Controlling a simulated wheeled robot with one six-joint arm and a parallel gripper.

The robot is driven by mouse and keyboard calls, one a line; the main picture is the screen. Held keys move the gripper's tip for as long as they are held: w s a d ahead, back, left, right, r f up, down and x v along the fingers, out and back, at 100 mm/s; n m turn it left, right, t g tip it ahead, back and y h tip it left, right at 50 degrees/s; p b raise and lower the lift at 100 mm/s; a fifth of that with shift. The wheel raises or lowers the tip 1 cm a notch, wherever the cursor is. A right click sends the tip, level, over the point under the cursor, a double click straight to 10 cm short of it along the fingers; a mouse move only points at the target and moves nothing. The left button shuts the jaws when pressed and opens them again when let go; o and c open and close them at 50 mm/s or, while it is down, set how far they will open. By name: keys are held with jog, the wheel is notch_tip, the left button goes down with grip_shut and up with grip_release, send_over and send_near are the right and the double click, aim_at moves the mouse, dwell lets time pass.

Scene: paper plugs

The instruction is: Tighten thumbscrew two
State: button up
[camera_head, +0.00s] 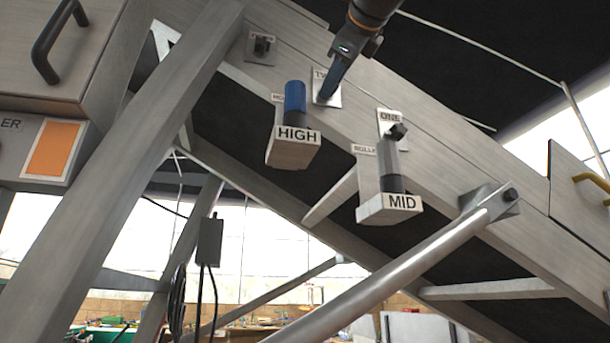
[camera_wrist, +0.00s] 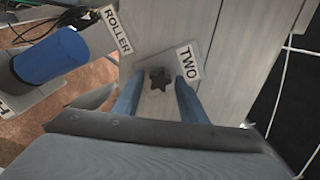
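Thumbscrew two is a small black star-shaped knob (camera_wrist: 157,80) on the grey frame, beside the TWO label (camera_wrist: 188,62) in the wrist view. My gripper (camera_wrist: 158,78) is open, with one blue finger on each side of the knob. Gaps show between the knob and both fingers; I cannot tell how deep the tips reach. In the head view my gripper (camera_head: 327,95) comes down from the top onto the TWO plate (camera_head: 333,99). There it hides the knob and part of the label.
A blue roller (camera_head: 295,100) on the HIGH bracket (camera_head: 292,150) is close left of my gripper. A grey roller (camera_head: 390,163) on the MID bracket (camera_head: 390,208) is lower right. Another black knob (camera_head: 397,131) is by the ONE label; a further knob (camera_head: 262,46) is upper left.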

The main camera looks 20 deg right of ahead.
jog(key=shift+o, duration=0.3)
jog(key=shift+s+b, duration=1.25)
jog(key=shift+s, duration=0.75)
jog(key=n, duration=1.2)
jog(key=shift+w, duration=0.1)
jog(key=shift+w+p, duration=0.4)
jog(key=shift+w, duration=1.5)
